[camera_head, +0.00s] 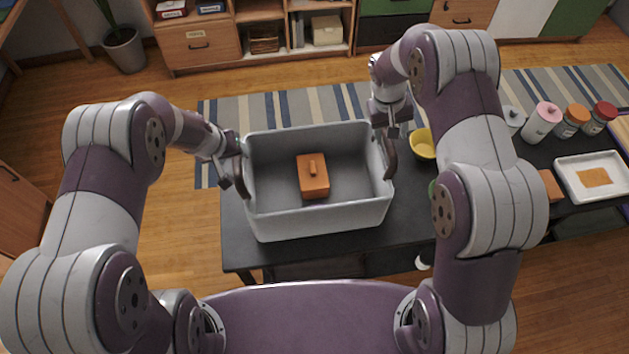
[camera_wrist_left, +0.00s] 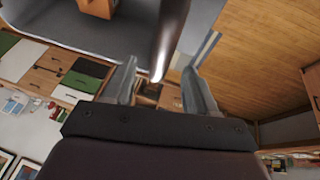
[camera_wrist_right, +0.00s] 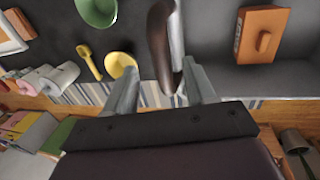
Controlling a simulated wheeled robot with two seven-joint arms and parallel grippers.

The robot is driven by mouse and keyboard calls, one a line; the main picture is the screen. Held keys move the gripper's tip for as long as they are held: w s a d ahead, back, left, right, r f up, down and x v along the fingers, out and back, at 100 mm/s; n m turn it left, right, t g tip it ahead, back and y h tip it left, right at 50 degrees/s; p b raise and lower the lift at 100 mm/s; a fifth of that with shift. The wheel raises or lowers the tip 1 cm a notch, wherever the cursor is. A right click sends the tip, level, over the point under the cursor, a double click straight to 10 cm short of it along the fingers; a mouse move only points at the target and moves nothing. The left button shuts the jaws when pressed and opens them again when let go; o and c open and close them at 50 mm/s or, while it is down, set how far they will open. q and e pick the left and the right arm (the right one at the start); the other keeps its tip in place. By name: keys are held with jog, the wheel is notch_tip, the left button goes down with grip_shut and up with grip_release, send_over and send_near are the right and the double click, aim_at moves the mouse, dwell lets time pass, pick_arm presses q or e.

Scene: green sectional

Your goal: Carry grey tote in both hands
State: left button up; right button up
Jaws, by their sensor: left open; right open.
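The grey tote (camera_head: 318,222) stands upright on the left part of a black table, with an orange-brown lidded block (camera_head: 313,176) inside on its floor. The block also shows in the right wrist view (camera_wrist_right: 262,36). My left gripper (camera_head: 241,172) is at the tote's left side, and my right gripper (camera_head: 386,145) is at its right side. In the left wrist view the two open fingers (camera_wrist_left: 165,85) stand on either side of a dark handle (camera_wrist_left: 171,35). In the right wrist view the open fingers (camera_wrist_right: 160,80) likewise straddle a brown handle (camera_wrist_right: 160,40). I cannot tell whether they touch.
The black table (camera_head: 405,215) extends right, holding a yellow bowl (camera_head: 423,144), several lidded jars (camera_head: 543,122) and a white tray (camera_head: 590,163). A green bowl (camera_wrist_right: 97,11) and a yellow spoon (camera_wrist_right: 88,60) lie near the tote. Shelves (camera_head: 265,40) stand behind a striped rug (camera_head: 290,108).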

aim_at(239, 158)
pick_arm(q)
jog(key=x, duration=0.7)
pick_arm(e)
jog(key=f, duration=0.3)
jog(key=d+f, duration=0.1)
jog(key=f, duration=0.2)
jog(key=shift+d+f, duration=0.15)
jog(key=shift+f, duration=0.25)
pick_arm(q)
jog(key=shift+s, duration=0.1)
grip_shut()
pick_arm(e)
grip_shut()
pick_arm(q)
jog(key=shift+r, duration=0.1)
